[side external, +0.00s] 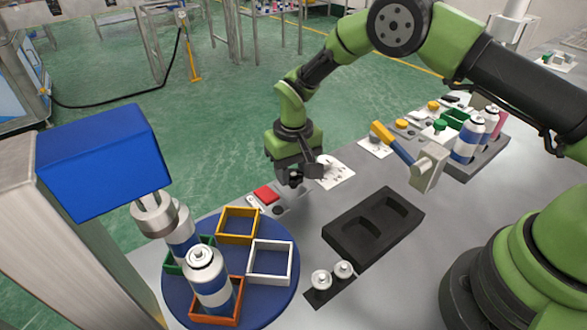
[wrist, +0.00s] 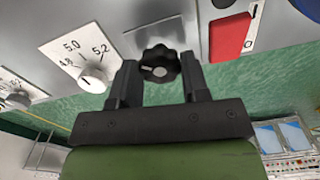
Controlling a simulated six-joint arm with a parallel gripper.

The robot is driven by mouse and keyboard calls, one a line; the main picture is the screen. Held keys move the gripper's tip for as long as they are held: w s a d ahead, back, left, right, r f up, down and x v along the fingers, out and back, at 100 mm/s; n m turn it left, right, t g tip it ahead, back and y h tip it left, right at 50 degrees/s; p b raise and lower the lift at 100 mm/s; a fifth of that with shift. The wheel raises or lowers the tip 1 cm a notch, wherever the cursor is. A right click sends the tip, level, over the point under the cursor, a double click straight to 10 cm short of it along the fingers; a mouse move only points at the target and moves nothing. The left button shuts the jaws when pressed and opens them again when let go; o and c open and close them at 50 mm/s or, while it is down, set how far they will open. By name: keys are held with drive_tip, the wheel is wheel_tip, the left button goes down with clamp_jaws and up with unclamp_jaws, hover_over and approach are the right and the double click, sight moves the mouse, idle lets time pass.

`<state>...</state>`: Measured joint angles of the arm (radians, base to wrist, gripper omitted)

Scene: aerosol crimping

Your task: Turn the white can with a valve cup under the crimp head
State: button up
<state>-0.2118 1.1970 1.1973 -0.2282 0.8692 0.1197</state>
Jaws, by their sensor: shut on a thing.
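My gripper (side external: 294,178) is at the control panel beyond the turntable. In the wrist view my gripper (wrist: 158,75) has its two fingers on either side of a black lobed knob (wrist: 160,62) and is shut on it. The blue turntable (side external: 268,298) carries orange-red, white, yellow and green square nests. A white can with a blue band and a valve on top (side external: 212,290) stands upright in the orange-red nest at the front. Another blue-banded can (side external: 180,242) is at the green nest, below the crimp head (side external: 154,216), which partly hides its top.
A red switch (side external: 265,194) is beside the knob; it also shows in the wrist view (wrist: 230,38). A white dial plate (wrist: 85,62) lies on the other side. A black tray (side external: 375,225), two valve cups (side external: 330,275) and more cans (side external: 470,140) are to the right.

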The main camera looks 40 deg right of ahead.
sight(294, 174)
drive_tip(key=n, duration=0.4)
drive_tip(key=shift+n, duration=2.2)
drive_tip(key=o, duration=0.9)
drive_tip(key=shift+o, duration=0.2)
wheel_tip(294, 174, up, 10)
